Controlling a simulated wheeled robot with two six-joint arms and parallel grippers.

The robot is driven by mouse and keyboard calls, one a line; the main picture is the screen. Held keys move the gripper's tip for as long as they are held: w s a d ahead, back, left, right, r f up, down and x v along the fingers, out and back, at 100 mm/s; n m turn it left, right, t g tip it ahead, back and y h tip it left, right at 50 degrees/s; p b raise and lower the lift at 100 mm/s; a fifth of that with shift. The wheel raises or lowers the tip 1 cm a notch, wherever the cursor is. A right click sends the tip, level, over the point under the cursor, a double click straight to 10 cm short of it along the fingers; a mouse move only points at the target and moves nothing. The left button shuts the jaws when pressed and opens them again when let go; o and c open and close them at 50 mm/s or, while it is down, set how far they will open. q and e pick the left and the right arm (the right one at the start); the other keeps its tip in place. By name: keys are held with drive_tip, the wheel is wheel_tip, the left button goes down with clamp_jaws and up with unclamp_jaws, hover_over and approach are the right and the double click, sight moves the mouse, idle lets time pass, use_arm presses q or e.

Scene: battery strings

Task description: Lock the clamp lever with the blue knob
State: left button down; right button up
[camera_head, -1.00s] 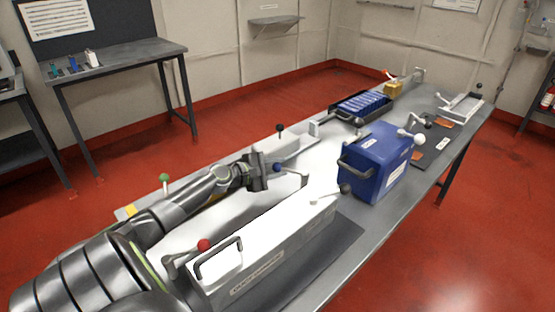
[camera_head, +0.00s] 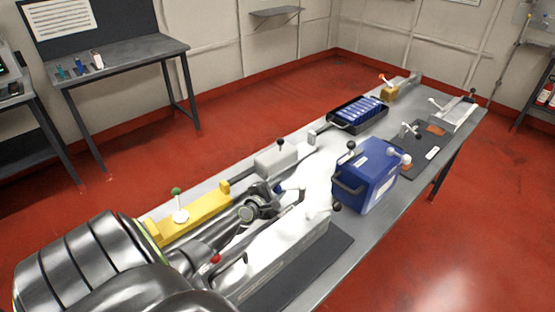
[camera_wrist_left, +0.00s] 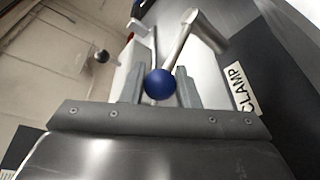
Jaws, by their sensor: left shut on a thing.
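The blue knob (camera_head: 278,188) is on the end of a clamp lever on the middle of the bench. In the left wrist view the blue knob (camera_wrist_left: 160,83) sits between the two finger pads of my left gripper (camera_wrist_left: 160,88). The pale metal lever arm (camera_wrist_left: 183,40) runs from the knob up and to the right, beside a white label reading CLAMP (camera_wrist_left: 239,86). My left gripper (camera_head: 273,192) is shut on the blue knob. In the head view the gripper partly hides the lever's base. My right gripper is not in view.
A yellow block with a green knob (camera_head: 176,191) lies left of my arm. A red knob (camera_head: 215,259) shows close beside my arm. A black knob (camera_head: 281,144) stands behind. The blue box (camera_head: 370,180) is to the right. A black tray (camera_head: 355,117) is farther back.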

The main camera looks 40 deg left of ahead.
use_arm(q)
drive_tip(key=shift+d+y, duration=0.1)
drive_tip(key=shift+y, duration=0.2)
drive_tip(key=shift+s, duration=0.1)
drive_tip(key=c, duration=1.1)
unclamp_jaws()
drive_tip(key=shift+p, duration=0.3)
